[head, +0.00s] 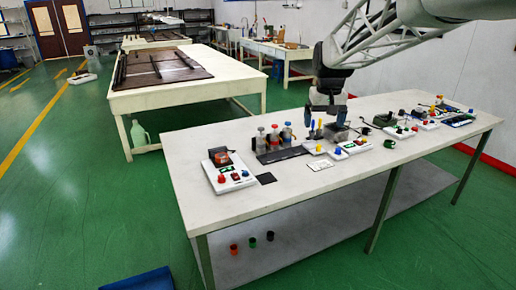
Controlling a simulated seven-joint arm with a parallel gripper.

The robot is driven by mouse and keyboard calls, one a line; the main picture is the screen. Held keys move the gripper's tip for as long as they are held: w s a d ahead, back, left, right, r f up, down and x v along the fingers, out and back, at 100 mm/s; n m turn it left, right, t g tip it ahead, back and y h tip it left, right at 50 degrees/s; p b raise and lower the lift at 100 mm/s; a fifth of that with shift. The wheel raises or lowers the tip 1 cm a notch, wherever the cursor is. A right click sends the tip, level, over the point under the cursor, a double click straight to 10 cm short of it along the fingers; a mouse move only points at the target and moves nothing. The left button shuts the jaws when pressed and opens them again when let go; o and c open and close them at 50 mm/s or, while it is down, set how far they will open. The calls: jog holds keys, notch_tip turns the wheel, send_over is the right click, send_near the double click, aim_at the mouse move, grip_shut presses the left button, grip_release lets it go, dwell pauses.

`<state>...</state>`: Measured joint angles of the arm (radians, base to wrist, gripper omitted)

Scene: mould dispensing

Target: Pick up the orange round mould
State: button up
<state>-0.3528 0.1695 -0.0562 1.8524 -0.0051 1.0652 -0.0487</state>
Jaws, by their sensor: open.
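A small orange round cup-like piece (234,249), which looks like the orange round mould, stands on the pale lower shelf of the near workbench. A green one (252,242) and a black one (270,236) stand in a row to its right. My gripper (328,112) points down over the bench top, far above and to the right of the orange piece. It is open, and I see nothing held in it. Its fingertips are small and dark here. A grey box (337,133) lies just below it; whether they touch is unclear.
A bench leg (383,210) stands right of the shelf pieces.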

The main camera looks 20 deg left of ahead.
jog(key=w+a+f+n, duration=0.1)
jog(key=w+a+f, duration=0.3)
jog(key=w+a, duration=0.6)
jog(key=n+g, duration=0.1)
jog(key=n, duration=0.2)
send_near(222, 156)
jog(key=shift+s+d+f, duration=0.1)
jog(key=shift+s+f, duration=0.35)
jog(key=shift+s, duration=0.2)
jog(key=shift+f, duration=0.1)
jog(key=shift+f, duration=1.25)
jog(key=shift+d+f, duration=0.1)
jog(key=shift+f, duration=2.5)
